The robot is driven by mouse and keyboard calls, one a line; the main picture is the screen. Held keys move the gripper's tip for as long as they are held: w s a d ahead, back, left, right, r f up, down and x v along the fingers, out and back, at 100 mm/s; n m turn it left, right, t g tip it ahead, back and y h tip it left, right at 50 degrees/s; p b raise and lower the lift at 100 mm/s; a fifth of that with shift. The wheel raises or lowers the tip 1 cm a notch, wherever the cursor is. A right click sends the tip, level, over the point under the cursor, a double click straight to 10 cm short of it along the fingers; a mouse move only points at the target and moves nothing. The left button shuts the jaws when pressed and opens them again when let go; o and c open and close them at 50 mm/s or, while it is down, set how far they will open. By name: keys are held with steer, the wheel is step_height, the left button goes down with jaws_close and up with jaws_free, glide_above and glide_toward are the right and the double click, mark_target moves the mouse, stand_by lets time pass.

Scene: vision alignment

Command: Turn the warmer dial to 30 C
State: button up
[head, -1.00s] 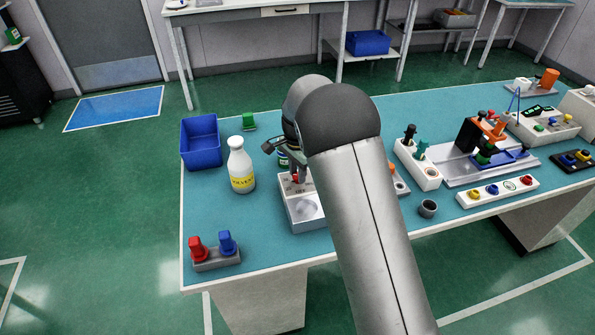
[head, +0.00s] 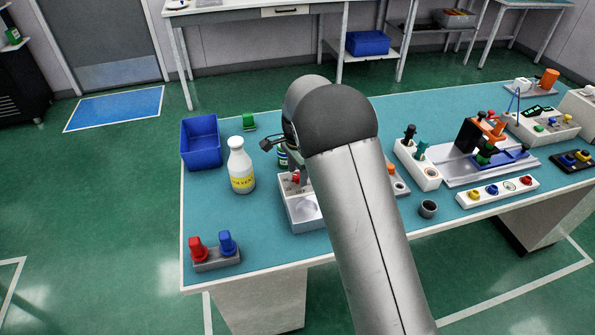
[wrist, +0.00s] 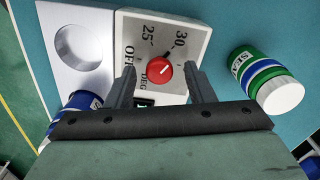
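The warmer (head: 303,212) is a white block with a round well, standing near the bench's front edge; it also shows in the wrist view (wrist: 197,22). Its red dial (wrist: 159,73) sits on a panel marked OFF, 25 and 30. My gripper (wrist: 160,76) is open, with one finger on each side of the dial and a visible gap on both sides. In the head view my arm partly hides the gripper (head: 298,174) and panel.
A green-and-white bottle (wrist: 265,80) is close to my right finger in the wrist view. A white solvent bottle (head: 240,168) and a blue bin (head: 200,142) stand left of the warmer. A red and blue knob block (head: 216,260) is at the front left.

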mark_target(298, 175)
steer(key=shift+r, duration=0.1)
step_height(298, 175, up, 17)
steer(key=b, duration=0.1)
stand_by(0.5)
steer(key=shift+r, duration=0.1)
